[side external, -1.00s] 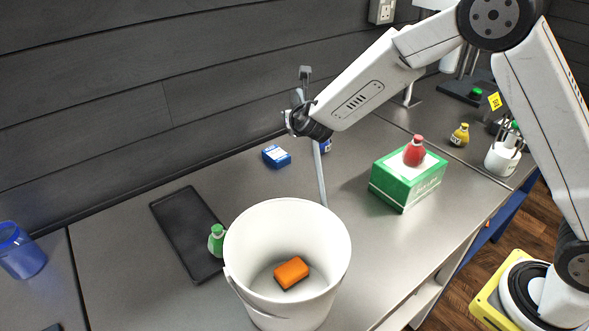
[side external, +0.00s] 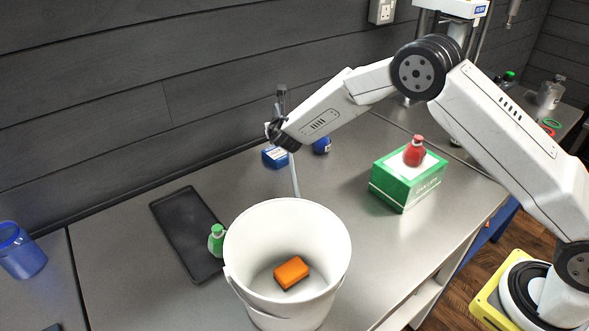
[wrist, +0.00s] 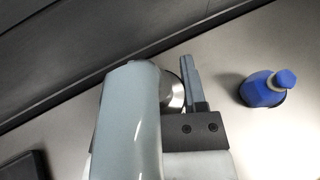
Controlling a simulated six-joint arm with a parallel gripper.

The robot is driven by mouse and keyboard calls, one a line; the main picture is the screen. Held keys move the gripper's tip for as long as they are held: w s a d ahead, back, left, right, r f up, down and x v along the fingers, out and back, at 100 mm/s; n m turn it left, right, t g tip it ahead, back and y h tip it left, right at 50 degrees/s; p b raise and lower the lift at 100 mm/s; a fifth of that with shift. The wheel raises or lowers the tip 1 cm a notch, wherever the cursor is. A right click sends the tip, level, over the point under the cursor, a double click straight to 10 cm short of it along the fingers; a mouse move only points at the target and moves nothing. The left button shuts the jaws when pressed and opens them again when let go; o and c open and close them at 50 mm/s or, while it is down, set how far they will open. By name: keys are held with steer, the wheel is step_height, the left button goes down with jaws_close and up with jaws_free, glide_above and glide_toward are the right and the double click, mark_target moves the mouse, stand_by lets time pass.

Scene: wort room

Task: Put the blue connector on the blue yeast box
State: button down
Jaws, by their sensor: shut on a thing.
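My gripper (side external: 274,129) is shut on a long grey rod-like tool (side external: 295,178), which hangs close to upright with a dark top end above the jaws. In the wrist view the tool's smooth grey body (wrist: 132,120) fills the middle, beside one finger. The blue yeast box (side external: 271,158) lies on the counter by the wall, behind and below my gripper and partly covered by it. A blue bottle (side external: 321,145) stands to its right; it also shows in the wrist view (wrist: 262,90). I cannot pick out a separate blue connector. The box does not show in the wrist view.
A white bucket (side external: 252,232) with an orange block (side external: 291,272) inside stands in front. A black tray (side external: 182,225) and green bottle (side external: 217,241) are left of it. A green box (side external: 405,190) bears a red bottle (side external: 414,152). A blue cup (side external: 22,250) stands far left.

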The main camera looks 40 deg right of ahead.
steer(key=shift+w+f, duration=0.3)
steer(key=shift+f, duration=1.5)
steer(key=shift+f, duration=0.2)
steer(key=shift+c, duration=0.7)
jaws_free()
steer(key=shift+r, duration=0.1)
steer(key=shift+r, duration=0.1)
steer(key=v, duration=1.2)
